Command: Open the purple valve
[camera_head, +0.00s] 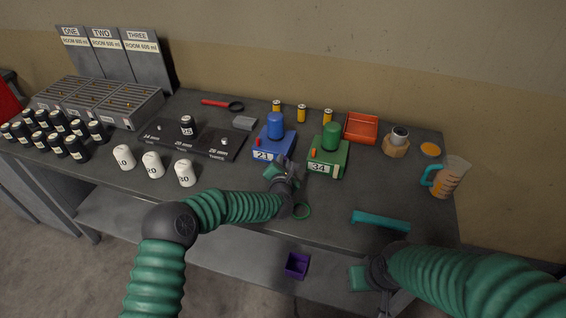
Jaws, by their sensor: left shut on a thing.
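No purple valve shows. The only purple thing is a small open box (297,265), low in front of the bench's front edge. My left gripper (275,172) is over the bench, just in front of the blue unit marked 21 (272,148). It is shut on a small grey thing that its fingers mostly hide; I cannot tell what it is. My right gripper (362,277) is low at the bench's front edge, right of the purple box. Its jaws are not clear.
A green unit marked 34 (327,156) stands right of the blue one. White weights (153,165) stand left; a jug (450,178) stands far right.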

